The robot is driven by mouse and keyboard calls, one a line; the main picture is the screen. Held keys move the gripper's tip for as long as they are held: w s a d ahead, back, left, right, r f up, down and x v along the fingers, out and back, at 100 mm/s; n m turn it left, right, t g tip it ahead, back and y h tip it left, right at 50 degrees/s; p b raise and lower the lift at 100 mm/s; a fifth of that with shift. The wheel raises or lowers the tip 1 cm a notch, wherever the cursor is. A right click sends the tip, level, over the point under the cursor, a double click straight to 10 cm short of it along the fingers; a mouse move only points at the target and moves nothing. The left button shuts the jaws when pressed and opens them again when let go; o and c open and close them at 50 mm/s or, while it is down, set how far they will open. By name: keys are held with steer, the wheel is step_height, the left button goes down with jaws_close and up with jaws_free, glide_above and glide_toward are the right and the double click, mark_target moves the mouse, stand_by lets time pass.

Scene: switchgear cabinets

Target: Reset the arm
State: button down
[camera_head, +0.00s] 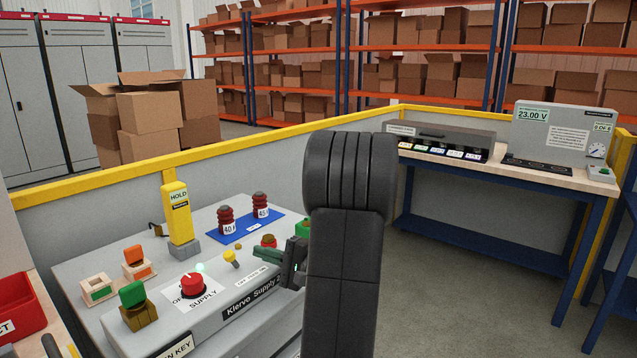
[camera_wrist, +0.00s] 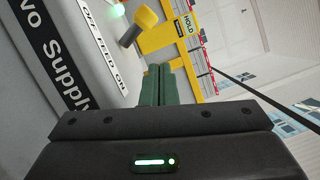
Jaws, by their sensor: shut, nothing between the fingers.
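My gripper (camera_head: 296,262) shows in the head view beside the right part of the grey Klervo Supply box (camera_head: 230,322), partly hidden behind my dark arm. In the wrist view my gripper (camera_wrist: 157,72) has its green fingers together, with nothing between them. The fingers are near the box's labelled face, and I cannot tell whether they touch it. The box carries a red knob (camera_head: 191,285) on a SUPPLY plate, a yellow knob (camera_head: 231,257) and a lit pale lamp (camera_head: 200,267).
A yellow-railed partition (camera_head: 100,196) lies beyond. A workbench (camera_head: 500,168) with instruments stands at the right. Open floor (camera_head: 450,290) lies before it.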

steer(key=shift+w+r+m+p, duration=0.1)
steer(key=shift+r+m+p, duration=0.05)
steer(key=shift+m+p, duration=0.35)
steer(key=shift+t, duration=0.3)
steer(key=v, duration=0.2)
steer(key=b+v, duration=0.1)
steer(key=v, duration=0.4)
steer(key=shift+d+f, duration=0.3)
steer(key=shift+a, duration=0.1)
